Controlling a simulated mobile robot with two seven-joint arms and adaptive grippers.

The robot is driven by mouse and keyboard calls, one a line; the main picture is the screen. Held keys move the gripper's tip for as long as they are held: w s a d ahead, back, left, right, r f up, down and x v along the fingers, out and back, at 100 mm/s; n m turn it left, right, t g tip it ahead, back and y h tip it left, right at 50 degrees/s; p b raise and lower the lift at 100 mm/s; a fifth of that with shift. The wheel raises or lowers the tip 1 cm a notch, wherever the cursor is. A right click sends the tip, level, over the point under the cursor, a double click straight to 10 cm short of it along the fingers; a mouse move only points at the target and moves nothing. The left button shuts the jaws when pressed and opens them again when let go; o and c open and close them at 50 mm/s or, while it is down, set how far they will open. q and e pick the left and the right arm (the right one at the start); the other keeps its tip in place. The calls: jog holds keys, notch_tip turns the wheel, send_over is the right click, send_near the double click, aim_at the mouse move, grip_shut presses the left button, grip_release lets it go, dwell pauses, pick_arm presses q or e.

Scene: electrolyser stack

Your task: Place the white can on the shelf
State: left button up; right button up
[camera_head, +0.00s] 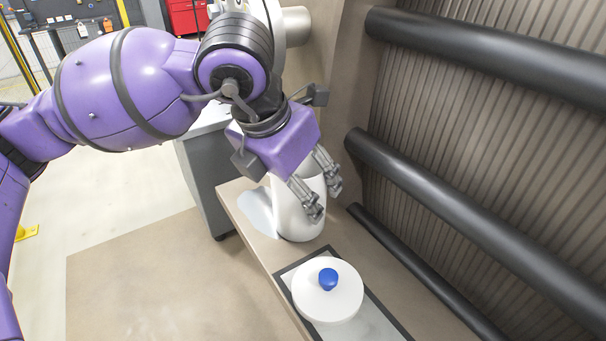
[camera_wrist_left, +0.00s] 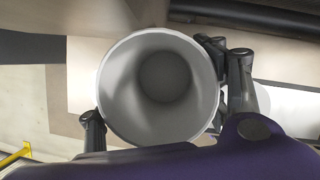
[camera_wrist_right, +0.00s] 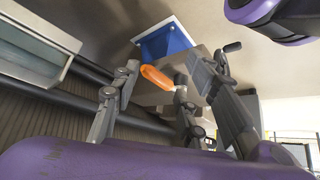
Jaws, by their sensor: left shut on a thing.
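The white can (camera_head: 292,222) is upright in the head view, its base at or just above the beige shelf (camera_head: 240,200); I cannot tell whether it touches. My left gripper (camera_head: 322,190) is shut on it from above, with fingers on the can's sides. The left wrist view looks down into the open, empty-looking can (camera_wrist_left: 160,85), between the left gripper's fingers (camera_wrist_left: 165,105). My right gripper (camera_wrist_right: 170,75) shows only in its own wrist view, with its fingers apart. An orange thing (camera_wrist_right: 155,77) appears between or beyond them; it does not look gripped.
A round white lid (camera_head: 345,300) with a blue knob (camera_head: 328,279) sits on a dark-framed plate (camera_head: 290,276) in front of the can. Thick black pipes (camera_head: 440,190) run along the ribbed wall at right. A pale patch (camera_head: 257,210) lies left of the can. A grey cabinet (camera_head: 200,180) stands behind.

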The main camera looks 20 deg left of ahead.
pick_arm(q)
jog(key=shift+s+a+f, duration=0.15)
jog(key=shift+s+a, duration=0.3)
jog(key=shift+c, duration=0.6)
jog(key=shift+s+d+f, duration=0.1)
jog(key=shift+s+d, duration=0.1)
jog(key=shift+d, duration=0.15)
jog(key=o, duration=1.1)
jog(key=shift+w, duration=0.1)
jog(key=shift+o, duration=1.3)
jog(key=shift+a, duration=0.1)
pick_arm(e)
jog(key=shift+s+a+f, duration=0.15)
jog(key=shift+s+a, duration=0.2)
jog(key=shift+s, duration=0.05)
